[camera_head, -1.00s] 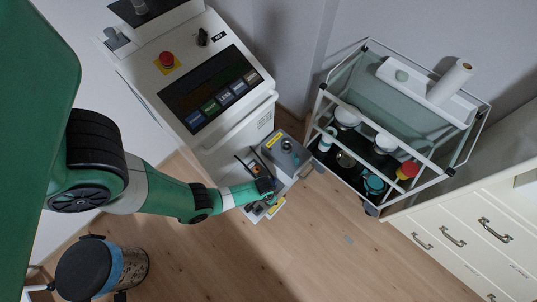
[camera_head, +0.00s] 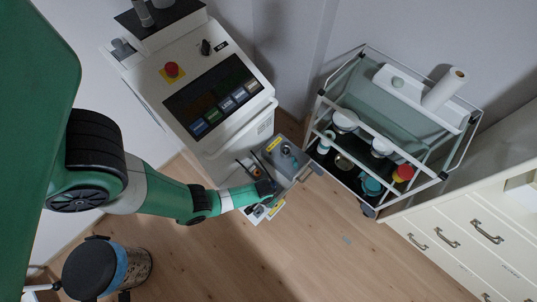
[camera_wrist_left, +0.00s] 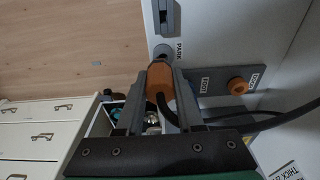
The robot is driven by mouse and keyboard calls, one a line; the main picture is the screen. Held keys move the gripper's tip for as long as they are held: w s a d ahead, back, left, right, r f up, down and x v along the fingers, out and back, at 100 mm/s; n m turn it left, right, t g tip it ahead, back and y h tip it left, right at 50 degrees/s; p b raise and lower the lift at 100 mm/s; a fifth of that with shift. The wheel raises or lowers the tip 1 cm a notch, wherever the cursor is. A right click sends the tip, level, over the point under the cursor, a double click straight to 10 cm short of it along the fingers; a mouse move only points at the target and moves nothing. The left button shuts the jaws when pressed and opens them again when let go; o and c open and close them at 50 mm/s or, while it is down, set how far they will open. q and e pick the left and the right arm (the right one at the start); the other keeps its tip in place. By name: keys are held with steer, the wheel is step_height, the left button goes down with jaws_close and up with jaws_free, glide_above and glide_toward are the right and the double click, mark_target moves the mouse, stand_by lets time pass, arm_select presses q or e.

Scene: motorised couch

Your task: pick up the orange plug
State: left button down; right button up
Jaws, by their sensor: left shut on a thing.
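The orange plug (camera_wrist_left: 159,78) shows in the left wrist view between the fingers of my left gripper (camera_wrist_left: 158,88), which is shut on it. A black cable runs from the plug to the right. The plug's pale front end points to a round socket marked PARK (camera_wrist_left: 162,52); I cannot tell whether it is seated in it. A second orange plug or knob (camera_wrist_left: 237,86) sits on a grey plate to the right. In the head view my left gripper (camera_head: 266,188) is low beside the white console, and its fingers are hard to make out. My right gripper is not in view.
The white console (camera_head: 205,90) with a dark panel and red button (camera_head: 171,70) stands above my gripper. A grey box (camera_head: 286,158) is close by. A trolley (camera_head: 375,85) with several cups and cream drawers (camera_head: 455,240) are at right. A bin (camera_head: 105,268) is lower left.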

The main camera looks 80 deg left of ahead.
arm_select(q)
steer(key=s+d+r+p, duration=0.3)
steer(key=d+r+p, duration=0.5)
steer(key=d, duration=0.5)
steer(key=shift+r, duration=0.4)
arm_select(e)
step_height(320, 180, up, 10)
